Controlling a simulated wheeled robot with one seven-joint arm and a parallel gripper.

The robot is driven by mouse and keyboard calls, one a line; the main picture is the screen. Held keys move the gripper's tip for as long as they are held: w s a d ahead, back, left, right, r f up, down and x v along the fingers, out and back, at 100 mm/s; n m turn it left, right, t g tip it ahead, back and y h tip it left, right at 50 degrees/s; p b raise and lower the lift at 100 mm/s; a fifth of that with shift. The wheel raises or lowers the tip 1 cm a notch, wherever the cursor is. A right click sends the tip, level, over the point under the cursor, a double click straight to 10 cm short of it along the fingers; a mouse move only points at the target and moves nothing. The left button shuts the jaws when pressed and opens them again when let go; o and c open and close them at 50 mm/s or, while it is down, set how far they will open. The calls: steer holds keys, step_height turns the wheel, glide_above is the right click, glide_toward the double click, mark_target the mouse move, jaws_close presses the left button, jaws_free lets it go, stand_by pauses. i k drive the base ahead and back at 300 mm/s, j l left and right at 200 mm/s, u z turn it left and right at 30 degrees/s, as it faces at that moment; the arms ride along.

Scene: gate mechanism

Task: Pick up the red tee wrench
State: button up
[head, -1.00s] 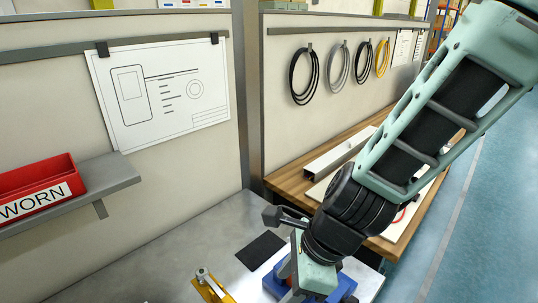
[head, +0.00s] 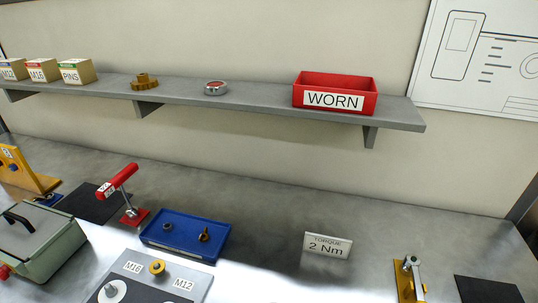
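The red tee wrench (head: 118,181) stands at the left of the steel bench in the head view. It has a thick red crossbar with a small white label, set at a slant, and a metal shaft going down to a small red base (head: 134,217). The label is too small to read surely. My gripper is not in view, so its state and its place relative to the wrench do not show.
A blue tray (head: 154,241) with small parts lies right of the wrench. A green case (head: 58,258) stands front left, a grey plate marked M16 and M12 (head: 196,273) in front. A shelf (head: 240,107) with a red WORN bin (head: 335,94) overhangs behind.

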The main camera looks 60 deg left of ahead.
mark_target(133, 213)
steer(key=u, duration=2.85)
steer(key=z, duration=2.1)
steer(key=u, duration=1.65)
steer(key=i+j, duration=0.15)
steer(key=j, duration=0.15)
steer(key=i+j+z, duration=0.15)
steer(key=j, duration=0.15)
steer(key=i+j, duration=0.1)
steer(key=j, duration=0.25)
steer(key=z, duration=0.05)
